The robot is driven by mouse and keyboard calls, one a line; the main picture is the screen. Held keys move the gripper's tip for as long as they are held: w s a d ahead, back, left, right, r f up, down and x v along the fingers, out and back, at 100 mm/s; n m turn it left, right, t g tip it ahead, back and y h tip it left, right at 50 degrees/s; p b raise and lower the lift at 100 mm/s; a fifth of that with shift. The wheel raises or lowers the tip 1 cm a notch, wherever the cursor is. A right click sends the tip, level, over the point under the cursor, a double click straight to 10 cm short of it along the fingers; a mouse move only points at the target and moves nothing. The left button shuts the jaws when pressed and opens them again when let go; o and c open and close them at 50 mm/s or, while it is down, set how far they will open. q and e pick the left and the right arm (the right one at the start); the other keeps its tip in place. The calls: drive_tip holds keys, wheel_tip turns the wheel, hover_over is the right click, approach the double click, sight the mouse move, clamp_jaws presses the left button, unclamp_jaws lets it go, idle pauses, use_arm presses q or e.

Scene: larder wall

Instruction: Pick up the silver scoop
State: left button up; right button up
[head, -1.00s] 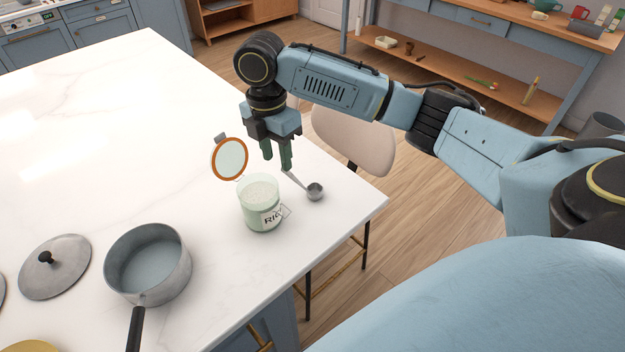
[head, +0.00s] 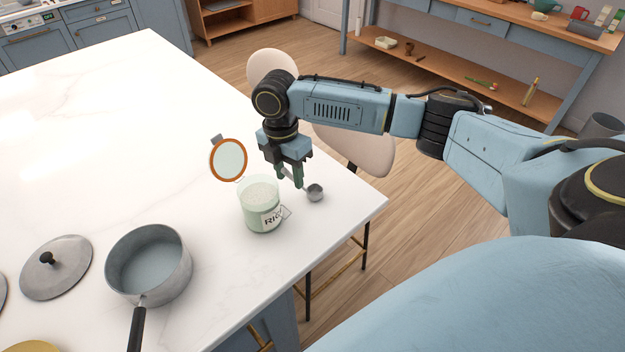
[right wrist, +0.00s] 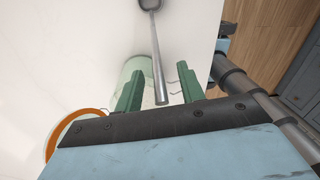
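The silver scoop (head: 315,192) lies on the white counter near its right edge, just right of the rice jar. Its handle points back and left toward my right gripper (head: 291,185). In the right wrist view the scoop handle (right wrist: 159,70) runs down between the two green fingers of the right gripper (right wrist: 158,88). The fingers are apart, with a gap on either side of the handle. I cannot tell the exact height of the fingertips above the counter. My left gripper is not in view.
An open glass jar (head: 261,205) marked as rice stands beside the scoop, its orange-rimmed lid (head: 228,159) raised. A saucepan (head: 150,265) and a grey pot lid (head: 56,268) are at the left front. A pale chair (head: 357,148) stands beyond the counter (head: 110,130).

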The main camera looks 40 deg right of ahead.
drive_tip(key=shift+s+f, duration=0.1)
drive_tip(key=shift+f, duration=1.3)
clamp_jaws()
